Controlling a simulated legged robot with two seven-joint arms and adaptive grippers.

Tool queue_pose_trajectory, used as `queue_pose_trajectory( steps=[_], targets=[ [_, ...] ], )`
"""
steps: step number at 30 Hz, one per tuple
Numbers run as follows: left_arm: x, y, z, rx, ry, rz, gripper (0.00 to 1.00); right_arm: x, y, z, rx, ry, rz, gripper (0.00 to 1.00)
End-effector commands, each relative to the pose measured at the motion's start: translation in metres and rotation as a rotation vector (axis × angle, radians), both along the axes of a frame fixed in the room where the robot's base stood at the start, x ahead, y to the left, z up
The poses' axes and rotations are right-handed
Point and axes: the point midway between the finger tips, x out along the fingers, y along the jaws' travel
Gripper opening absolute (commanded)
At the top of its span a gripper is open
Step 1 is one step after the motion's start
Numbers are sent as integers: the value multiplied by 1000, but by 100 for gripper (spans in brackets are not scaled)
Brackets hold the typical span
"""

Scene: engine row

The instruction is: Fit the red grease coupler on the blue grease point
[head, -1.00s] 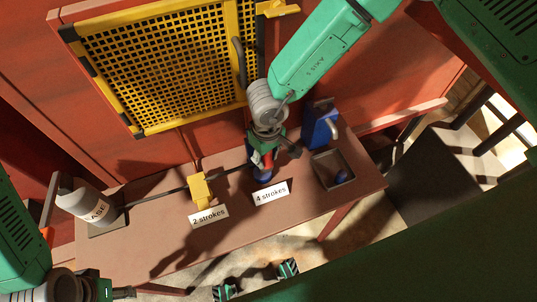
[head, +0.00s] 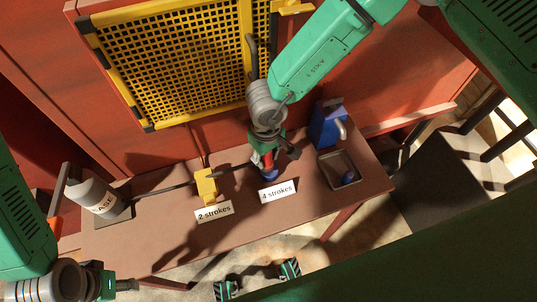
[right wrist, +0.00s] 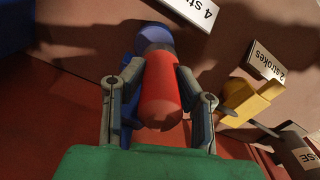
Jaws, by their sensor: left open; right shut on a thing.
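The red grease coupler (head: 267,160) is held upright between the fingers of my right gripper (head: 268,152) over the work table. The right wrist view shows the coupler (right wrist: 160,88) clasped from both sides by the fingers (right wrist: 160,85). The blue grease point (head: 269,174) lies directly under the coupler, behind the "4 strokes" label; its rounded blue part (right wrist: 155,38) shows in line with the coupler's far end. They look touching, but how deep the coupler sits is hidden. My left gripper (head: 128,285) is open at the lower left, away from the table objects; its fingers are partly cut off.
A yellow block (head: 205,186) stands left by the "2 strokes" label (head: 214,212). A white grease container (head: 95,196) is at the table's left. A yellow mesh panel (head: 170,60) rises behind.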

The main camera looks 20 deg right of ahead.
Motion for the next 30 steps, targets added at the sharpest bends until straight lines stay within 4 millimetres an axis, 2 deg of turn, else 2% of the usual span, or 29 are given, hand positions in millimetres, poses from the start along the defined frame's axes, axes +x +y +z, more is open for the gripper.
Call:
queue_pose_trajectory(
  steps=[30],
  targets=[
    [0, 0, 0, 0, 0, 0, 47, 1, -13, 0, 9, -1, -3, 0]
  ],
)
